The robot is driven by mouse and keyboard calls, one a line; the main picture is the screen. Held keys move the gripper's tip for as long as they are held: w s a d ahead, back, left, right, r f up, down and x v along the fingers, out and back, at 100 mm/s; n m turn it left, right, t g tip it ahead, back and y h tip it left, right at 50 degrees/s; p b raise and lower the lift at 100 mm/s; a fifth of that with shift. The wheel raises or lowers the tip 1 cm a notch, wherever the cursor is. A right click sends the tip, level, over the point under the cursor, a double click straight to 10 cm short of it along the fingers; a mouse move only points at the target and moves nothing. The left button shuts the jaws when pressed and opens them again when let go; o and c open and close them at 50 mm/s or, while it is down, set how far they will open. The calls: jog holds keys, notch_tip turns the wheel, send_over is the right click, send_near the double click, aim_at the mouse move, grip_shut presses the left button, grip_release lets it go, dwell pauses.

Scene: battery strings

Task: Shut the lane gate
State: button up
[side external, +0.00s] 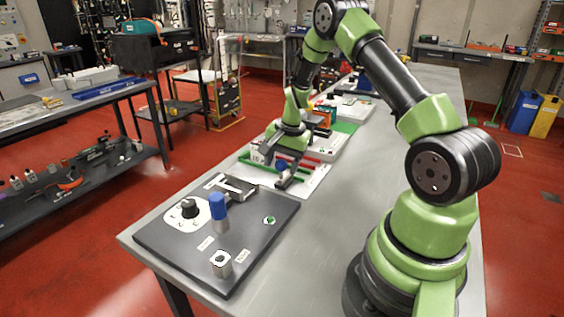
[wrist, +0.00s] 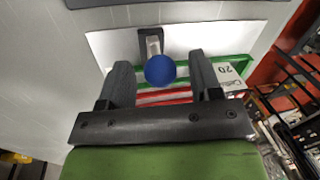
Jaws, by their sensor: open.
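A blue round knob (wrist: 160,70) sits in front of a small grey bracket (wrist: 150,42) on a white plate, at one end of a lane with red and white stripes and green edges. I take the knob to be the lane gate's handle; the gate itself is mostly hidden. My gripper (wrist: 159,82) is open, with one finger on each side of the knob and a gap visible at both. In the side view, my gripper (side external: 287,177) is low over the near end of the striped lane fixture (side external: 315,182), with the blue knob (side external: 281,165) showing by the fingers.
More fixtures stand behind my gripper. Bare bench (side external: 305,235) lies right of the panel.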

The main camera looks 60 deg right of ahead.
jog(key=shift+c, duration=0.4)
grip_shut()
jog(key=shift+d, duration=2.6)
jog(key=shift+o, duration=0.4)
grip_release()
notch_tip(320, 180, up, 10)
jog(key=s, duration=0.1)
jog(key=shift+s+d, duration=0.15)
jog(key=shift+s, duration=0.25)
jog(key=shift+f, duration=0.1)
